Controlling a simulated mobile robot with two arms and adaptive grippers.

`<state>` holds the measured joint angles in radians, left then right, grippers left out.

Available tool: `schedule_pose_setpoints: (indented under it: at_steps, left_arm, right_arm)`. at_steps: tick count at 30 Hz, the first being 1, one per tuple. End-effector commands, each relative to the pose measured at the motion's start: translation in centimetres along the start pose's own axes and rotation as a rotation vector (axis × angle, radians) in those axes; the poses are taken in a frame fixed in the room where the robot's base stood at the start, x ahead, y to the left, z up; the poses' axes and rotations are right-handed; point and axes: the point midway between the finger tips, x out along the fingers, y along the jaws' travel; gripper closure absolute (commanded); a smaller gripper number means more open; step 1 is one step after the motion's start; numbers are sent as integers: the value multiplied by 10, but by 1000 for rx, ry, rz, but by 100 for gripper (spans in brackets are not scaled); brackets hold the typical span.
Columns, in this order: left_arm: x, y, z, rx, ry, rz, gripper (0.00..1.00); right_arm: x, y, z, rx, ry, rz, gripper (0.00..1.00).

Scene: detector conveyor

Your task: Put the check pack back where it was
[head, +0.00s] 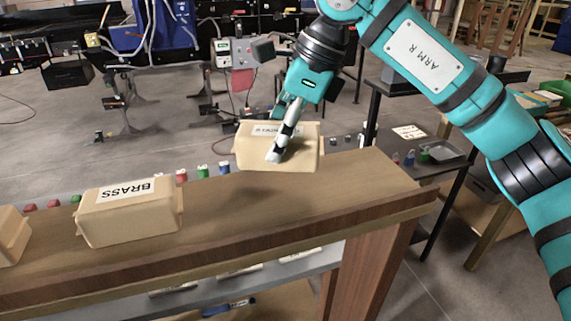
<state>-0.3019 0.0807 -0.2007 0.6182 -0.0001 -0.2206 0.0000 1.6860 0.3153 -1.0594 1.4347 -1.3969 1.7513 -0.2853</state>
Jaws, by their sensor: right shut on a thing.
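A tan block-shaped pack (302,157) with a white label on top is held in my right gripper (279,138). The label is partly hidden by the fingers and I cannot read it in full. The gripper is shut on the pack from above, over the right part of the wooden bench (345,185). My left gripper is not in view.
A tan pack labelled BRASS (130,220) stands on the bench at left, and another tan pack (10,236) is cut off at the left edge. Several small coloured pieces line the bench's far edge. The bench top between the BRASS pack and the held pack is clear.

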Motion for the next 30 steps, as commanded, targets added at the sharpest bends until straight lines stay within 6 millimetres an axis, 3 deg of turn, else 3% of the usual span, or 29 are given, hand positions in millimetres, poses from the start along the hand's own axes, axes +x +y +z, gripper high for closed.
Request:
schedule_pose_setpoints:
  at_steps: [3,8,16,28,29,30]
  left_arm:
    - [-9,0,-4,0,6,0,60]
    - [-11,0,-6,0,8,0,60]
    - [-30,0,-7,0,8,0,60]
    - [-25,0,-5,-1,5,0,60]
    - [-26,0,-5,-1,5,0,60]
    - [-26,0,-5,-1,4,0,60]
  right_arm:
    - [-4,20,-6,-3,-1,-3,92]
    - [-3,34,-11,0,-1,-2,92]
    - [24,35,-23,1,0,2,92]
    - [34,34,-26,-1,-2,-2,92]
    - [34,34,-26,-1,0,-1,34]
    - [33,34,-26,-1,0,-1,29]
